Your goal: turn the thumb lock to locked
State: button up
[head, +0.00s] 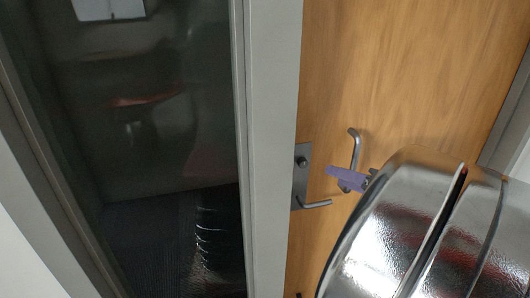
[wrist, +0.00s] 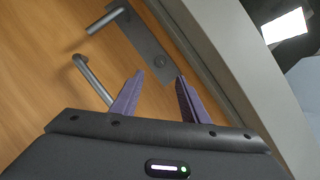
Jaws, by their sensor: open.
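The thumb lock (head: 303,161) is a small round knob on a grey metal plate (head: 299,185) near the left edge of the wooden door. A lever handle (head: 316,204) sits below it on the same plate. In the wrist view the thumb lock (wrist: 159,61) is ahead of my gripper, between the directions of its two fingers. My gripper (head: 334,177) has purple fingers and stands to the right of the lock and a little lower in the head view. In the wrist view my gripper (wrist: 160,88) is open and empty, apart from the lock. Which way the lock is turned is too small to tell.
A curved metal pull handle (head: 354,150) stands out from the wooden door (head: 415,65) close to my gripper; in the wrist view it lies left of the fingers. A grey frame (head: 270,130) borders the door, with a dark glass pane (head: 150,150) beyond.

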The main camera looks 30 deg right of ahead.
aim_at(305, 165)
jog(key=x, duration=1.2)
jog(key=shift+w, duration=0.15)
jog(key=shift+c, duration=0.2)
